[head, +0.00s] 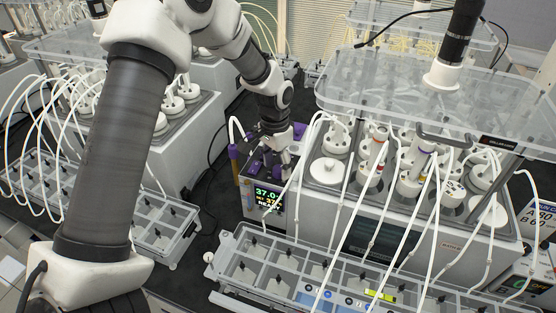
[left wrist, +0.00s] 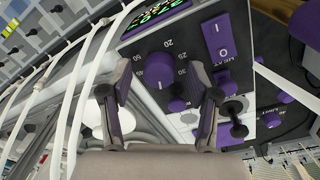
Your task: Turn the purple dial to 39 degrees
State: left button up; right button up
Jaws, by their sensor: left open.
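The purple dial (left wrist: 159,70) is a round knob on a dark panel with white scale numbers around it, in the left wrist view. The numbers 20, 30 and 50 can be read; its exact setting is too small to tell. My left gripper (left wrist: 163,76) is open, with one fingertip on each side of the dial. I cannot tell whether the fingers touch it. In the head view, my left gripper (head: 274,165) is over the top of the small control unit (head: 262,203) and hides much of its panel. My right gripper is not in view.
The unit's display (head: 268,198) shows 37.0 in green and READY below. A purple rocker switch (left wrist: 221,38) sits beside the dial. White tubes (head: 291,195) hang close to the gripper. A reactor block (head: 390,225) stands right, and a clear tray (head: 250,245) lies in front.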

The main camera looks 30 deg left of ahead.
aim_at(278, 166)
pick_arm(q)
jog(key=shift+w+d+f, duration=0.1)
jog(key=shift+w+f, duration=0.45)
jog(key=shift+s+r, duration=0.2)
jog(key=shift+s, duration=0.2)
jog(key=c, duration=0.9)
jog(key=shift+c, duration=1.3)
jog(key=m, duration=0.3)
jog(key=shift+m, duration=0.3)
jog(key=o, duration=1.2)
jog(key=shift+f, duration=0.1)
jog(key=shift+c, duration=0.2)
jog(key=shift+w, duration=0.15)
notch_tip(278, 166, up, 12)
jog(key=shift+w+a, duration=0.25)
